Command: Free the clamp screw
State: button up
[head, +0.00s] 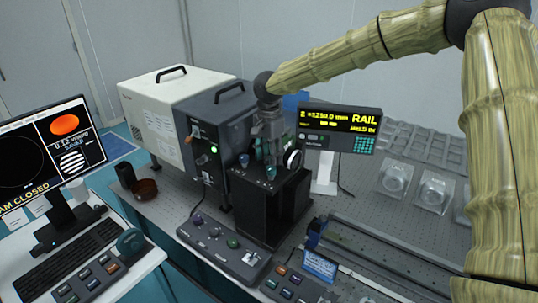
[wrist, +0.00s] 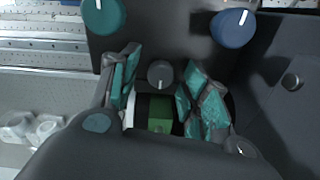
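My gripper (head: 268,158) points down over the top of a black box-shaped unit (head: 270,210) on the optical table. In the wrist view my gripper (wrist: 160,80) is open, its teal-padded fingers well apart. A small dark grey knob (wrist: 160,73) with a pale index line shows between the fingertips, with no finger visibly touching it. A green block (wrist: 160,113) beside a white part shows nearer the palm. A teal knob (wrist: 103,15) and a blue knob (wrist: 232,22) sit beyond the fingers. No label shows which part is the clamp screw.
A dark grey instrument (head: 215,140) with a green light stands left of the black unit. A rail readout (head: 342,128) stands at right. A control box with knobs (head: 225,245) lies in front. A long rail (head: 370,250) runs at lower right.

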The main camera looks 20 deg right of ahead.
grip_shut()
